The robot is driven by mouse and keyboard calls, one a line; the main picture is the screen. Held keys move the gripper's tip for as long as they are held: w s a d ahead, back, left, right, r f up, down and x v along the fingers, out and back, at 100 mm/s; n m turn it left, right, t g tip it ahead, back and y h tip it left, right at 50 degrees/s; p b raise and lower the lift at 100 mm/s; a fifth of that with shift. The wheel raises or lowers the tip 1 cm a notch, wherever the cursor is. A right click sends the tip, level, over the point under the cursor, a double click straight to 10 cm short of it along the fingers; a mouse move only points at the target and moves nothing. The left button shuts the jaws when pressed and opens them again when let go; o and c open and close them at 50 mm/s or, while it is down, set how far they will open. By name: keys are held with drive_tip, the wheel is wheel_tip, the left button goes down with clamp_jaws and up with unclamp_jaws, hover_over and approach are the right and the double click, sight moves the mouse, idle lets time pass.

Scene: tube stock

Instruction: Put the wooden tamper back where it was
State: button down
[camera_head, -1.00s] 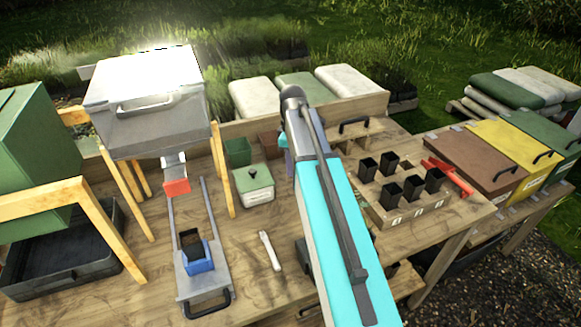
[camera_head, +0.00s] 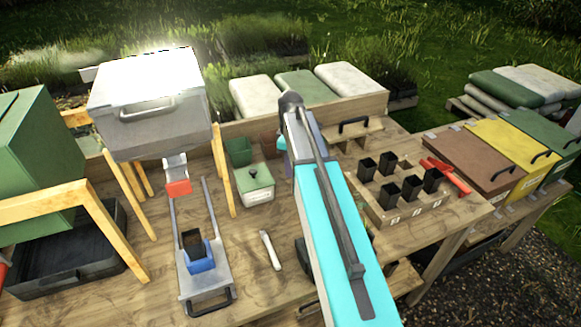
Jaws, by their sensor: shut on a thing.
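My arm's cyan link crosses the middle of the head view, and its far end is over the back of the workbench (camera_head: 245,290). My gripper is hidden behind the arm, so its fingers and anything in them do not show. I cannot make out the wooden tamper in this view. A small pale hand tool (camera_head: 270,250) lies on the bench left of the arm.
A blue holder (camera_head: 201,262) with a dark pot sits on a metal slide under the grey hopper (camera_head: 150,105). A lidded green-and-white box (camera_head: 254,186) stands left of the arm. A wooden rack (camera_head: 395,218) with several black pots is right.

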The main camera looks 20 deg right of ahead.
drive_tip(key=shift+f, duration=0.7)
drive_tip(key=shift+f, duration=0.15)
drive_tip(key=c, duration=1.6)
unclamp_jaws()
drive_tip(key=shift+o, duration=0.2)
drive_tip(key=shift+r+b, duration=1.4)
drive_tip(key=shift+r, duration=4.8)
drive_tip(key=shift+f, duration=0.1)
